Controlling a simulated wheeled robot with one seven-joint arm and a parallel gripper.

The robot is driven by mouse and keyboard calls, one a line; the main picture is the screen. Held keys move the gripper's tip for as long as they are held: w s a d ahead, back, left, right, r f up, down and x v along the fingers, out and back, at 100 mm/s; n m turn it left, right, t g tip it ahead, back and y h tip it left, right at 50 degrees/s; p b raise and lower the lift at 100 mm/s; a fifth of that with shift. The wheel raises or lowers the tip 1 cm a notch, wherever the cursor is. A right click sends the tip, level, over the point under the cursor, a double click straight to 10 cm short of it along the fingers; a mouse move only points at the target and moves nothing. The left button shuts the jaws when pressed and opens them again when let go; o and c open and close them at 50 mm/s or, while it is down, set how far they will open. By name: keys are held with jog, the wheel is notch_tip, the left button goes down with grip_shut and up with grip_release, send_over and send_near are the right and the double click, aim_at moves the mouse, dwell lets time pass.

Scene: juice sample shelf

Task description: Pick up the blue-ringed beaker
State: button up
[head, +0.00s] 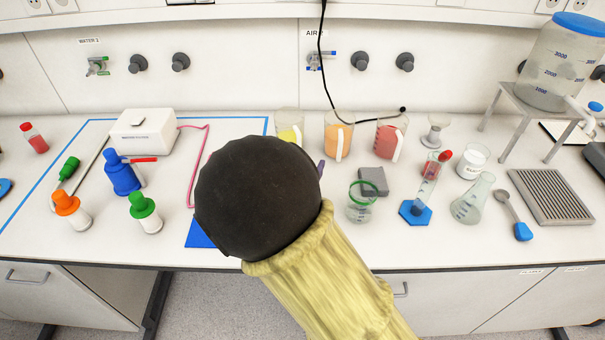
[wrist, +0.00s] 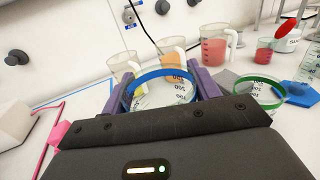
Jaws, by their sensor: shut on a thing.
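The blue-ringed beaker (wrist: 161,75) is between the two purple fingers of my gripper (wrist: 162,84) in the wrist view. The fingers press on its sides from left and right. Its blue rim faces the camera and clear glass with number marks shows inside. Its lower part is hidden by my gripper's dark body, so I cannot tell if it touches the bench. In the head view my arm's dark, round end covers the beaker, and only a bit of purple finger (head: 321,168) shows.
A green-ringed beaker (wrist: 259,92) stands close on the right, by a grey block (head: 373,180). Jugs of yellow (head: 290,126), orange (head: 338,136) and red (head: 391,137) juice stand behind. A blue-based cylinder (head: 416,212) is further right. A white box (head: 143,130) and bottles stand left.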

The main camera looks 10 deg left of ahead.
jog(key=shift+r, duration=1.25)
